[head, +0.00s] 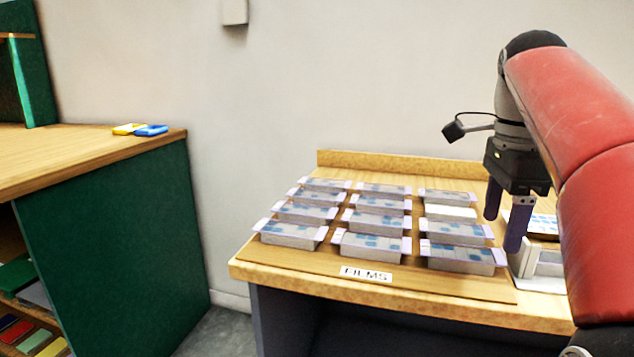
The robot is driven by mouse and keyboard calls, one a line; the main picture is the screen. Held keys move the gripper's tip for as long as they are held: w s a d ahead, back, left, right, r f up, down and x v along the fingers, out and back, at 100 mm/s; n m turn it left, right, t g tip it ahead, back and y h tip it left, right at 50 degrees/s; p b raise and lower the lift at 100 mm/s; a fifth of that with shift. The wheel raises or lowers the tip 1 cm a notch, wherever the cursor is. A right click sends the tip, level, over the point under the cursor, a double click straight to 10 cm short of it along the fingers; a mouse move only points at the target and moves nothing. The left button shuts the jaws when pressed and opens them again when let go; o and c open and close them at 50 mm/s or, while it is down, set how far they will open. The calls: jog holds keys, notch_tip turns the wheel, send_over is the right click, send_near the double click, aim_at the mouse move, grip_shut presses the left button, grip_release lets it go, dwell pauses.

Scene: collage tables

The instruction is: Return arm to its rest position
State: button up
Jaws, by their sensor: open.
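My red arm comes in from the right in the head view. My gripper (506,222) points down with its two fingers apart. It is open, with nothing seen between the fingers. It hangs over the right part of the wooden table (375,299), just right of the rows of film boxes (372,243). A white holder-like object (543,265) stands near the fingertips, partly hidden by my arm. I cannot tell whether the fingers touch it.
The film boxes sit in a grid on a board with a FILMS label (366,274). The table has a raised back edge (400,165). A green-sided desk (120,240) stands at left, with a yellow item (127,129) and a blue item (152,130) on top. A floor gap separates both.

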jog(key=s+a+f+n+t, duration=0.1)
jog(key=s+a+f+n, duration=0.2)
jog(key=f+n, duration=0.3)
jog(key=s+a+f+n+t, duration=0.2)
jog(key=s+a+f+n, duration=0.2)
jog(key=f, duration=0.5)
jog(key=s+a+f+n+t, duration=0.2)
jog(key=s+f+n, duration=0.4)
jog(key=n, duration=0.4)
jog(key=shift+s+a+f, duration=0.25)
jog(key=shift+a+f, duration=0.55)
jog(key=shift+a, duration=0.1)
